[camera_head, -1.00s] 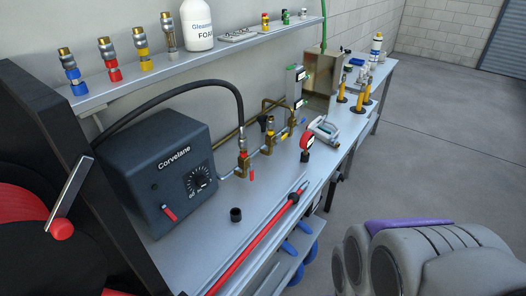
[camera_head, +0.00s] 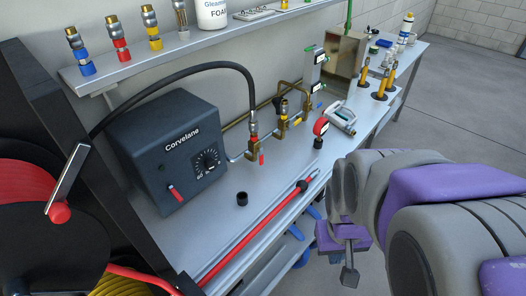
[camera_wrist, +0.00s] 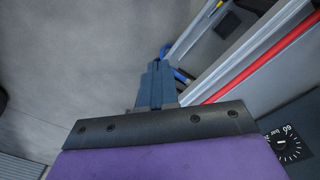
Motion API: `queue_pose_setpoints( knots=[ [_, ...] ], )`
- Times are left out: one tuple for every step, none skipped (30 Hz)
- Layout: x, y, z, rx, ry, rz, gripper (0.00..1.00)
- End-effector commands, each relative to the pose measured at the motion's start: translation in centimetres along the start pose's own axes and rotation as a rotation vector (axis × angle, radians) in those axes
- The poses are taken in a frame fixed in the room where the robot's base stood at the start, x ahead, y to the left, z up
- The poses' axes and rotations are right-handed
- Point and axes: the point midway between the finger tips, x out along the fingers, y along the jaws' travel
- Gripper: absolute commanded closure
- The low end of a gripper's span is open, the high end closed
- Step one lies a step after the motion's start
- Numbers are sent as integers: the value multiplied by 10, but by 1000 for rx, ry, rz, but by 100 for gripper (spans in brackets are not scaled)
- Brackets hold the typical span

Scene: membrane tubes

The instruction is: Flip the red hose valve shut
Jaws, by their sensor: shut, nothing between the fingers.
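The red hose valve (camera_head: 251,151) is a brass fitting on the bench, to the right of the dark Corvelane box, with a black hose rising from its top. Its small red lever (camera_head: 262,158) sticks out at its lower right; its exact angle is too small to tell. My gripper (camera_head: 349,277) is off the bench's front edge, low and to the right of the valve, apart from it. In the wrist view my gripper's narrow blue-grey fingers (camera_wrist: 157,82) are shut and empty, over the floor. The valve does not show in the wrist view.
A red lance (camera_head: 258,232) lies along the bench's front edge, with a black cap (camera_head: 242,199) behind it. The Corvelane box (camera_head: 170,150) is left; a shelf (camera_head: 150,62) runs above.

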Motion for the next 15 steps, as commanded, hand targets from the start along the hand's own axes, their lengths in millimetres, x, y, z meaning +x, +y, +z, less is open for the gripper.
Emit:
queue_pose_setpoints(
  knots=[
    [-1,-4,-25,-34,28,20,100],
    [0,-7,-41,-54,52,34,100],
    [1,-12,-62,-81,86,51,100],
    [2,-16,-78,-103,112,63,100],
    [3,-20,-93,-127,137,77,100],
    [5,-26,-113,-157,169,92,100],
    [7,-30,-127,-183,193,103,100],
    [10,-34,-141,-209,215,114,100],
    [11,-41,-161,-243,253,129,100],
    [14,-46,-175,-271,276,138,100],
    [15,-52,-189,-299,304,147,100],
    [19,-62,-206,-338,336,160,100],
    [22,-70,-218,-366,360,168,100],
    [24,-77,-229,-396,386,176,100],
    [27,-88,-243,-433,416,184,100]
  ],
)
